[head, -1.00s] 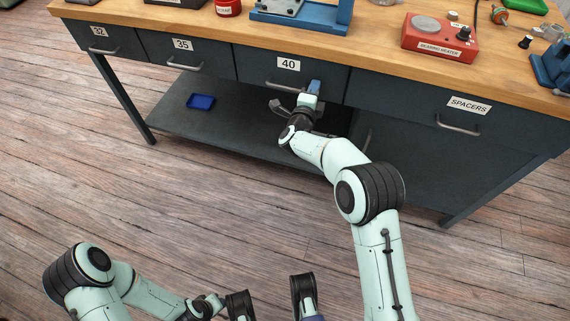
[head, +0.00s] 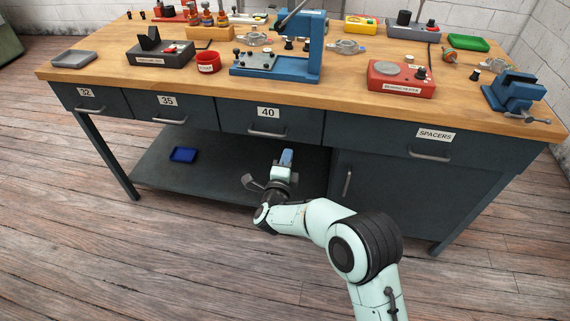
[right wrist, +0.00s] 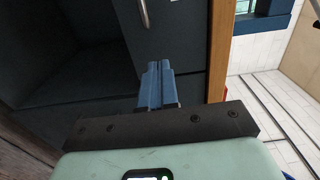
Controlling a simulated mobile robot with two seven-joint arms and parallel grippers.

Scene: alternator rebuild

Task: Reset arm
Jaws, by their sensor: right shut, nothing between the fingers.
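My right gripper (head: 287,156) is in front of the workbench, below the drawer labelled 40 (head: 262,122) and apart from its handle. Its blue fingers are together with nothing between them. In the right wrist view the fingers (right wrist: 158,68) show side by side, pointing toward the dark cabinet front. My right arm reaches in from the lower right of the head view. My left gripper is outside both current views.
Drawers 32 (head: 88,101), 35 (head: 170,108) and spacers (head: 432,142) are shut. A blue tray (head: 184,154) lies on the lower shelf (head: 150,172). A blue press (head: 305,50) and red bearing heater (head: 400,78) stand on the wooden bench top (head: 210,85). Floor in front is clear.

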